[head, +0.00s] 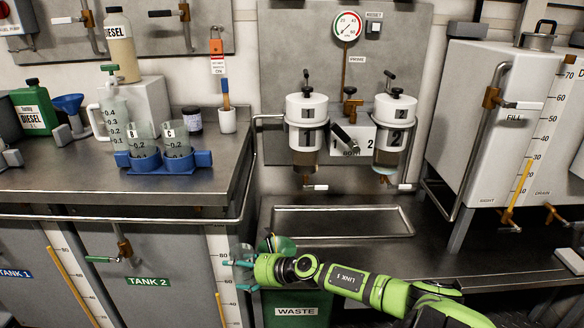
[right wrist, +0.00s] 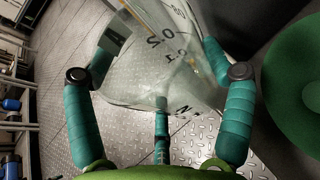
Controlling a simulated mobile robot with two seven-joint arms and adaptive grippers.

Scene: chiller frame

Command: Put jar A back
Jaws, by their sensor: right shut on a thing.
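My right gripper (head: 243,268) is low in front of the counter, left of the green waste bin (head: 297,312). Its teal fingers (right wrist: 160,100) are shut around a clear jar (right wrist: 155,70) with dark printed marks. In the head view this jar (head: 240,251) shows only faintly at the fingers. The jar looks tilted in the wrist view. On the left counter a blue rack (head: 203,159) holds jar B (head: 142,147) and jar C (head: 176,137). My left gripper is not in view.
A clear measuring jug (head: 115,118) stands behind the rack. A rail (head: 130,218) runs along the counter front. A green disc (right wrist: 305,85) is close at the right in the wrist view. A shallow tray (head: 345,209) lies below the two filter bowls (head: 306,130).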

